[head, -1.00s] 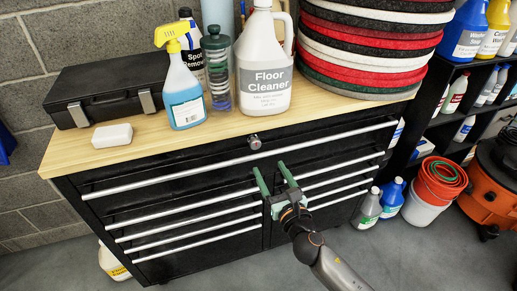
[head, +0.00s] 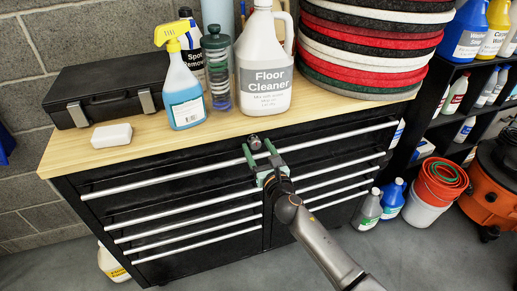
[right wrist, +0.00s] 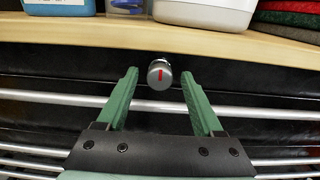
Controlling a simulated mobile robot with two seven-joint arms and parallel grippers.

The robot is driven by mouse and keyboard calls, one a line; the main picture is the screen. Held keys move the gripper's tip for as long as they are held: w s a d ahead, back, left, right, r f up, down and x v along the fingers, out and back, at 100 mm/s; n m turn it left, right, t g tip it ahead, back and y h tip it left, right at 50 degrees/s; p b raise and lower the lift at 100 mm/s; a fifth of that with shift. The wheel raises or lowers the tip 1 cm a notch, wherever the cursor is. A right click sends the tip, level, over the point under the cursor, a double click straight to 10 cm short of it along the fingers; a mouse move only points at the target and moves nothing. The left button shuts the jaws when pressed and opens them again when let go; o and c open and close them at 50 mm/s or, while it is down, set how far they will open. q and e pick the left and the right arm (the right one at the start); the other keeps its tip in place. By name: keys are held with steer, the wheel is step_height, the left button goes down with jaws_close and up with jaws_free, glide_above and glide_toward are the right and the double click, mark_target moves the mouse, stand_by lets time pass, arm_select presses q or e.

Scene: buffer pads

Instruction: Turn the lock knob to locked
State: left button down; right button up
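The lock knob (head: 255,142) is a small round metal knob on the black front of the tool cabinet (head: 190,176), just under the wooden top. In the right wrist view the knob (right wrist: 160,73) shows a red mark on its face that stands nearly upright. My right gripper (head: 257,148) is open, with its green fingers pointing at the knob. In the right wrist view the fingertips (right wrist: 159,74) stand to the left and right of the knob, with a gap on each side. I cannot tell how far short of the knob they are. My left gripper is not in view.
On the wooden top (head: 150,147) stand a floor cleaner jug (head: 264,65), a spray bottle (head: 183,90), a black case (head: 100,93) and a stack of round pads (head: 370,45). Long drawer handles (head: 180,178) stick out below the knob. Bottles and a red bucket (head: 440,180) are at the right.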

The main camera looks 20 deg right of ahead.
jaws_close()
stand_by(0.3)
steer(key=shift+m, duration=0.4)
steer(key=m, duration=0.3)
steer(key=shift+m, duration=0.4)
steer(key=m+b, duration=0.1)
steer(key=m, duration=0.3)
steer(key=shift+d+f+m, duration=0.1)
steer(key=shift+d+m, duration=0.05)
steer(key=shift+m, duration=0.15)
steer(key=m, duration=0.3)
steer(key=shift+m, duration=0.3)
steer(key=m, duration=0.5)
steer(key=shift+f, duration=0.1)
